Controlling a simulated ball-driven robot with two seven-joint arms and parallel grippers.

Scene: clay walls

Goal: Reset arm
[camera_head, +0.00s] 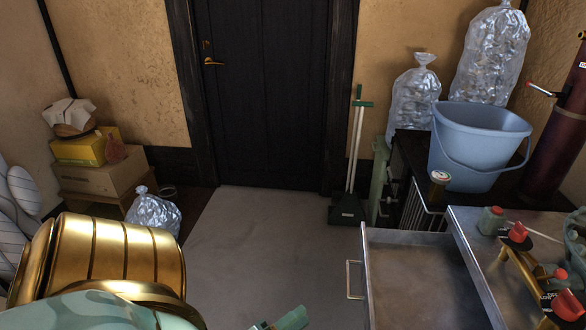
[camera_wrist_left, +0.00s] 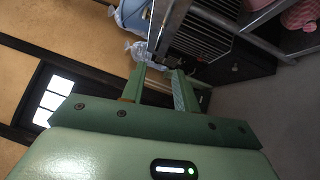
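My gold and pale green left arm comes in from the lower left of the head view. The tip of my left gripper (camera_head: 286,319) just shows at the bottom edge, over the grey floor. In the left wrist view the two green fingers of my left gripper (camera_wrist_left: 160,88) stand apart with a gap between them, and nothing shows between them. In the head view its hand is mostly cut off by the frame. My right gripper cannot be made out in either view.
A grey metal drawer (camera_head: 410,262) stands open at the lower right, its handle (camera_head: 353,280) facing left. A blue bucket (camera_head: 478,150) stands behind it. Boxes (camera_head: 100,180) and a clear bag (camera_head: 153,214) are at the left. The grey floor (camera_head: 262,225) before the dark door (camera_head: 265,95) is clear.

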